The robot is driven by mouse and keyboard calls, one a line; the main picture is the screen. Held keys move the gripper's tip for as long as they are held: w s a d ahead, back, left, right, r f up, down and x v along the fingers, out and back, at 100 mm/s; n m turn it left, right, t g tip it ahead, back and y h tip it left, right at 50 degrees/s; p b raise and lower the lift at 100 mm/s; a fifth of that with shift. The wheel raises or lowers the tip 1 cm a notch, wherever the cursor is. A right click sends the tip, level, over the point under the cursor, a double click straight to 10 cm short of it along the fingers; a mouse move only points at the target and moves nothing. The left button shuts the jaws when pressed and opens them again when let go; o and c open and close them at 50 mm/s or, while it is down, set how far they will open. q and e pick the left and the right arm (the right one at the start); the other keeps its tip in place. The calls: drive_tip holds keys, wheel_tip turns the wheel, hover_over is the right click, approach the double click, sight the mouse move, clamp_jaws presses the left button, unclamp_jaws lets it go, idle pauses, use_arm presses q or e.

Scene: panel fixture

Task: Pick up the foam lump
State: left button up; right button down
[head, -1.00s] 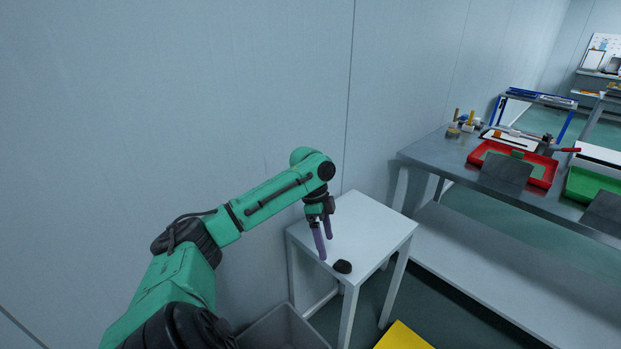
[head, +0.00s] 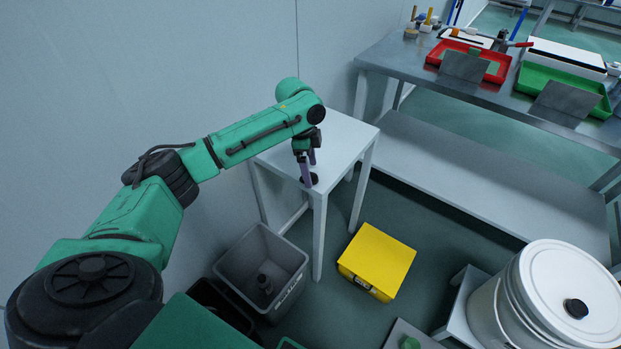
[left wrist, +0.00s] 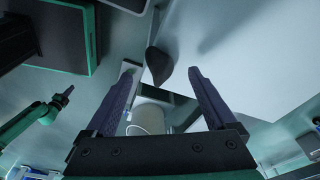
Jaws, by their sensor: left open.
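The foam lump (head: 314,179) is a small dark piece at the near corner of a small white table (head: 345,135). In the left wrist view the lump (left wrist: 158,65) shows between and slightly past the fingertips, with space on both sides. My left gripper (head: 309,173) is open, its purple fingers pointing down at the lump and partly covering it in the head view. In the left wrist view my left gripper (left wrist: 162,70) holds nothing. My right gripper (left wrist: 62,98) seems to show small at the left of the wrist view; its jaws are too small to read.
A grey bin (head: 285,255) and a yellow box (head: 377,262) stand on the floor below the table. A metal bench (head: 400,50) with red (head: 497,75) and green (head: 590,90) trays is at the back right. A white bucket (head: 565,290) is at lower right.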

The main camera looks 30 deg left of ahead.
sight(311, 173)
use_arm(q)
drive_tip(key=f, duration=0.3)
drive_tip(key=shift+w+d, duration=0.15)
drive_tip(key=shift+d, duration=0.05)
drive_tip(key=shift+r, duration=0.1)
clamp_jaws()
drive_tip(key=shift+r, duration=0.1)
